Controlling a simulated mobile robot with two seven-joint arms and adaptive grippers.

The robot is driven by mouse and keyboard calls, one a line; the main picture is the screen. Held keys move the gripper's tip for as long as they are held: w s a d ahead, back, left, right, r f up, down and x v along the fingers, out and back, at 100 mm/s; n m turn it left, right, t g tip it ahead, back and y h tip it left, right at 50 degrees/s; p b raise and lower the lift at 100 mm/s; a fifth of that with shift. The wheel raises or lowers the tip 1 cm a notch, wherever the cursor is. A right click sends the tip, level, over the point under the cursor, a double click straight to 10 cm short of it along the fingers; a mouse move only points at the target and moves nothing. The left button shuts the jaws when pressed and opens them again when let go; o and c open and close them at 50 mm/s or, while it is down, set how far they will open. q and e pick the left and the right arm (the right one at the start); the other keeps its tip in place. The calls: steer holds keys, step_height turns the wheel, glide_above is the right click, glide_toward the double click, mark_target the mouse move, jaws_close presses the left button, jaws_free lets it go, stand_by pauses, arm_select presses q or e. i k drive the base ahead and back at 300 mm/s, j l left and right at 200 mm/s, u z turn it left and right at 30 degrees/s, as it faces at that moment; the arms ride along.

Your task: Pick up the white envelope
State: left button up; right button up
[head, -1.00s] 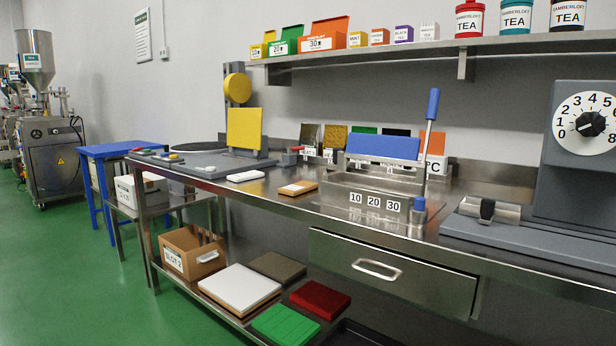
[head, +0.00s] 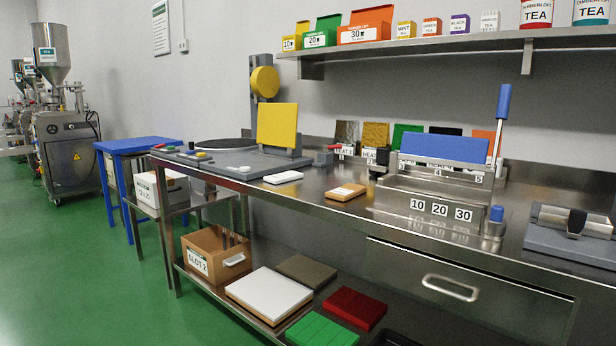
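A small flat white item (head: 283,177) lies on the steel worktable (head: 330,213), in front of the yellow upright plate. A larger flat white piece (head: 269,292) lies on the lower shelf, on top of a brown layer. I cannot tell for certain which of the two is the white envelope. Neither of my grippers shows in the head view.
A grey machine with a yellow plate (head: 277,125) stands behind. A steel holder with a blue bar (head: 444,150) stands right. Green floor (head: 110,290) is clear at left.

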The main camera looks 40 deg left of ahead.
mark_target(276, 179)
steer(key=j+z, duration=0.2)
steer(key=j, duration=0.35)
steer(key=k+j+z, duration=0.25)
steer(key=j, duration=0.25)
steer(key=k+j, duration=0.1)
steer(key=j, duration=0.45)
steer(key=j+z, duration=0.15)
steer(key=j, duration=0.45)
steer(key=k, duration=0.05)
